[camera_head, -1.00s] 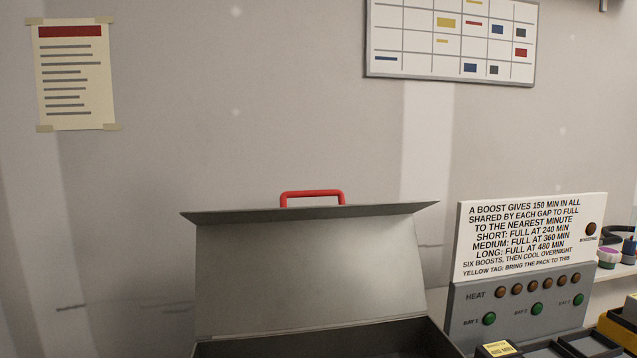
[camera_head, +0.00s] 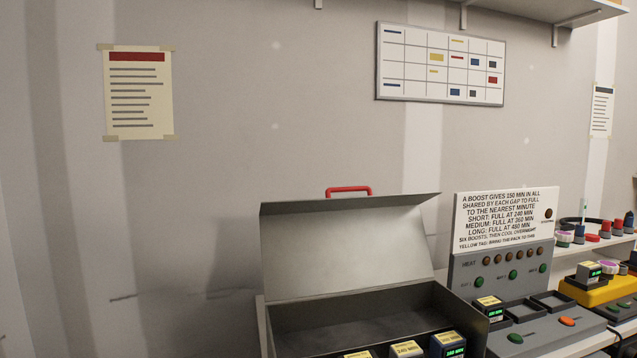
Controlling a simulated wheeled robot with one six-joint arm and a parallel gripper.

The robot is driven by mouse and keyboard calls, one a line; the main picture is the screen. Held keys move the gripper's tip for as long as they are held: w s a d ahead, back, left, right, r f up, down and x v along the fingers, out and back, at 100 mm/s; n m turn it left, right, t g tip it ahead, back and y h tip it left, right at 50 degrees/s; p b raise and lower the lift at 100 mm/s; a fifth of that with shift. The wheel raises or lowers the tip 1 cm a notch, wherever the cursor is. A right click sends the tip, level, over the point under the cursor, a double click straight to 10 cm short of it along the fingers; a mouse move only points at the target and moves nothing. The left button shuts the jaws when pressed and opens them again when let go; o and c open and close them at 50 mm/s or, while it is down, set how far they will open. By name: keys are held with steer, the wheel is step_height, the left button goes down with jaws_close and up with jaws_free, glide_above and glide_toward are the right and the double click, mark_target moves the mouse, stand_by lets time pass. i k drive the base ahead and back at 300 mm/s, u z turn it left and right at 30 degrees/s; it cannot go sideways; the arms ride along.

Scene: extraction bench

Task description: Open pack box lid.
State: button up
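The pack box (camera_head: 449,308) is a dark grey box at the bottom middle of the head view. Its lid (camera_head: 345,247) stands raised and leans back, with a red handle (camera_head: 349,191) at its top edge. The dark inside of the box shows. Several packs with yellow labels, among them one with a green display (camera_head: 447,344), show at the bottom edge of the view, at the near side of the box. My gripper is not in view.
A yellow unit (camera_head: 598,292) is further right. A shelf at the back right holds small coloured items. The wall behind has posters and a whiteboard (camera_head: 440,64).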

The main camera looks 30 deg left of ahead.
mark_target(313, 248)
steer(key=u, duration=1.55)
